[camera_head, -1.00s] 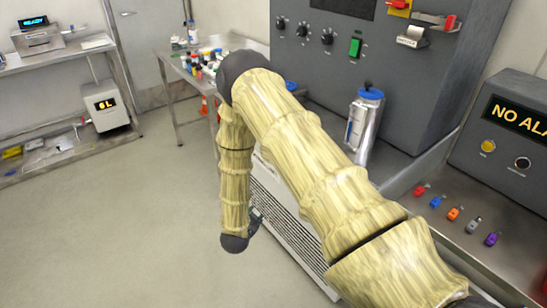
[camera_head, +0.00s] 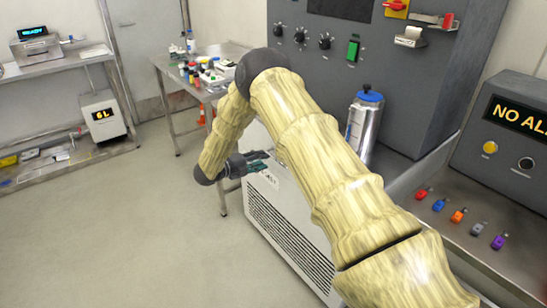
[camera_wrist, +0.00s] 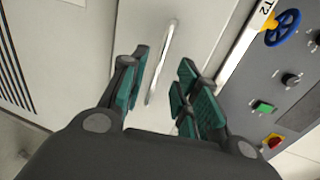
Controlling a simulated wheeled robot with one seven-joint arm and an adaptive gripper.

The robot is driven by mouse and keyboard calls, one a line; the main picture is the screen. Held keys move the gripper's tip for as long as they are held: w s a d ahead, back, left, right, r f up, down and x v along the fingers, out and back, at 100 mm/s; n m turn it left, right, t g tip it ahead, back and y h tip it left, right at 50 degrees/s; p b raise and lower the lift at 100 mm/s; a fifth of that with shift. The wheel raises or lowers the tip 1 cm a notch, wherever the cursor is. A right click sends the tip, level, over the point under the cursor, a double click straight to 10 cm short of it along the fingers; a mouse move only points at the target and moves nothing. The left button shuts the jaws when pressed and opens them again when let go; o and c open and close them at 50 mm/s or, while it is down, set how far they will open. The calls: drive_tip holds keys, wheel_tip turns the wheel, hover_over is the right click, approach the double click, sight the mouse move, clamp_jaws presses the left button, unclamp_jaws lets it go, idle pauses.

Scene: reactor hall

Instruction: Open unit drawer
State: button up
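The white unit (camera_head: 262,196) stands below the grey console in the head view, with a vented grille on its side. In the wrist view a pale front panel (camera_wrist: 210,35) carries a slim metal bar handle (camera_wrist: 162,62). My gripper (camera_wrist: 164,66) is open, with its green-padded fingers on either side of the handle in the picture. I cannot tell how far the handle lies beyond the fingertips. In the head view my gripper (camera_head: 262,163) is beside the unit's upper part. My arm hides part of the unit. The panel appears closed.
A grey control panel (camera_wrist: 262,85) with a blue valve wheel (camera_wrist: 283,27) is at the right in the wrist view. A metal canister (camera_head: 364,125) stands by the console. A table (camera_head: 205,92) with bottles is behind. The floor at left is clear.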

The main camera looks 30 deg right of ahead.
sight(273, 156)
drive_tip(key=p+x, duration=0.1)
drive_tip(key=x, duration=0.5)
drive_tip(key=shift+d, duration=0.3)
drive_tip(key=shift+f, duration=0.1)
clamp_jaws()
